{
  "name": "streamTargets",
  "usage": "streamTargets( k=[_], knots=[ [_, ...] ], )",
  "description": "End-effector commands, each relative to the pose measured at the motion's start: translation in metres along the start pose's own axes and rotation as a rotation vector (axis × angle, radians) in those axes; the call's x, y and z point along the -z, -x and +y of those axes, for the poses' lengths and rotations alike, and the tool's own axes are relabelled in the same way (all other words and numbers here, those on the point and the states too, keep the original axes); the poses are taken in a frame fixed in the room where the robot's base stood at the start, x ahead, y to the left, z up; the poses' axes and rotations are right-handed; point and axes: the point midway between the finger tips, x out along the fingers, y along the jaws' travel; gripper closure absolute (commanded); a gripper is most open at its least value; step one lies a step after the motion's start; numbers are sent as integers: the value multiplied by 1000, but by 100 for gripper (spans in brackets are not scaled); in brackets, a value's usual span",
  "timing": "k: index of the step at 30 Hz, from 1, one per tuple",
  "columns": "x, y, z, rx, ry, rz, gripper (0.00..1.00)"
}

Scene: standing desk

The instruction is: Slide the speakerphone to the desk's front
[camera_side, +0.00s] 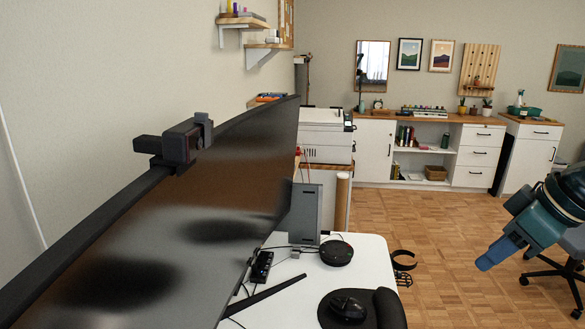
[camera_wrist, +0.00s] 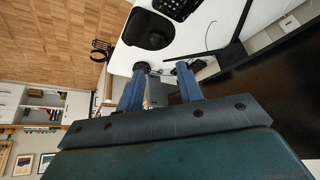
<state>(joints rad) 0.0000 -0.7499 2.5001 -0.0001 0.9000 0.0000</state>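The speakerphone (camera_side: 336,252) is a black, round, low puck lying on the white desk (camera_side: 374,252) near its far end in the side view. In the wrist view a dark rounded shape at the left fingertip looks like the speakerphone (camera_wrist: 142,67), mostly hidden by that finger. My gripper (camera_side: 484,265) has blue fingers and is at the right of the side view, off to the right of the desk and apart from the speakerphone. The wrist view shows my gripper (camera_wrist: 160,72) with its two fingers apart, nothing held between them.
A mouse (camera_side: 348,306) lies on a black mouse pad (camera_side: 328,312) nearer the camera. A large monitor (camera_side: 160,235) fills the left. A grey box (camera_side: 305,214) and cables stand behind the speakerphone. A black hook (camera_side: 403,262) juts from the desk's right edge.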

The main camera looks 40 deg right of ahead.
Motion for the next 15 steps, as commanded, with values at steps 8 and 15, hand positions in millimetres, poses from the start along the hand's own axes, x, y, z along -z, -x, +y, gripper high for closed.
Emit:
streamTargets(
  k=[8, 15],
  knots=[
    [6, 0, 0, 1, 8, -2, 100],
    [38, -3, 1, 11, 53, -19, 100]
  ],
)
